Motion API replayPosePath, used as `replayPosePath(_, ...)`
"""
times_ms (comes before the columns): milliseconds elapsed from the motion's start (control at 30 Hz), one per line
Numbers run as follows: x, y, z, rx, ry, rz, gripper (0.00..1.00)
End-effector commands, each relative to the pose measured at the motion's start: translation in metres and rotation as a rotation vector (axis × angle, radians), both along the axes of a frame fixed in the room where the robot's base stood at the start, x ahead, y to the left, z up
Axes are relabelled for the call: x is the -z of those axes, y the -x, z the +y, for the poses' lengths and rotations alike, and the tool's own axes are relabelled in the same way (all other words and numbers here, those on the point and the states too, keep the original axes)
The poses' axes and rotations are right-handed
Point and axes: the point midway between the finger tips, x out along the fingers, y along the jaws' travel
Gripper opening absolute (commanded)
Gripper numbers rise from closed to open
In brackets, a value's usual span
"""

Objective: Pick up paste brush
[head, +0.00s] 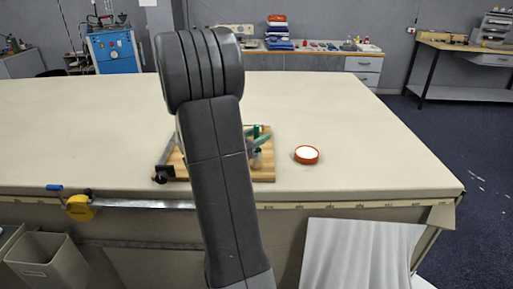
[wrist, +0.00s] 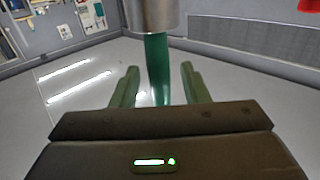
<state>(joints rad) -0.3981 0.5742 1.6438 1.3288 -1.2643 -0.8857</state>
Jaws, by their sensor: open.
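The paste brush shows in the wrist view as a green handle (wrist: 157,75) that meets a grey metal cylinder (wrist: 152,14) at the top edge. I cannot tell whether this cylinder is a pot or part of the brush. My gripper (wrist: 160,69) is open, with one green finger on each side of the handle and a visible gap to each. In the head view, green parts and a small grey pot (head: 256,160) show just right of my arm, over a wooden board (head: 264,175). My arm hides much of the board and the gripper's body.
An orange-rimmed round dish (head: 306,155) with a white top sits right of the board on the cream table (head: 360,130). A dark-ended tool (head: 163,170) lies at the board's left edge. A yellow tape measure (head: 80,207) is at the front edge. The far tabletop is clear.

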Motion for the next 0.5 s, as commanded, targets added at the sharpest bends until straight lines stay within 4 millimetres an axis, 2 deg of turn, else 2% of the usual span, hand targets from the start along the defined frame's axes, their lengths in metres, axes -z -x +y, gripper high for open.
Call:
replayPosePath(100, 0.0002, 0.0002, 0.0004, 0.000, 0.000, 0.000, 0.39)
replayPosePath(300, 0.0002, 0.0003, 0.0004, 0.000, 0.000, 0.000, 0.00)
replayPosePath(500, 0.0001, 0.0004, 0.0005, 0.000, 0.000, 0.000, 0.00)
